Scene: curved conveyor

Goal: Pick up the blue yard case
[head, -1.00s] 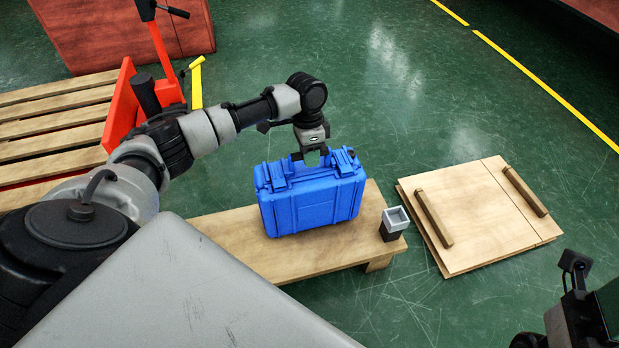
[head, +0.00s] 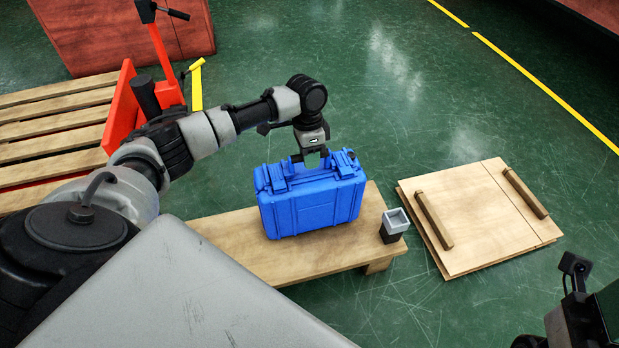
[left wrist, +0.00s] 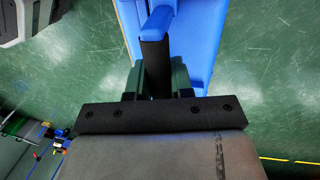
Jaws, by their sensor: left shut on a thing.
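The blue yard case (head: 315,208) stands upright on a low wooden bench (head: 235,240) in the head view. My left gripper (head: 312,155) is above the case, pointing down, and is shut on its top handle. In the left wrist view the case (left wrist: 203,45) shows at the top, with its blue handle (left wrist: 160,22) at the fingers of the left gripper (left wrist: 156,65). The fingers hide part of the handle. I see no gap between the case and the bench. My right gripper's fingers do not show; only a dark part, likely of my right arm, is at the lower right.
A small grey-topped black holder (head: 394,224) stands on the bench's right end, close to the case. A wooden panel with two battens (head: 480,215) lies to the right. A pallet (head: 55,140) and a red pallet jack (head: 120,108) are at the left. Green floor behind is clear.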

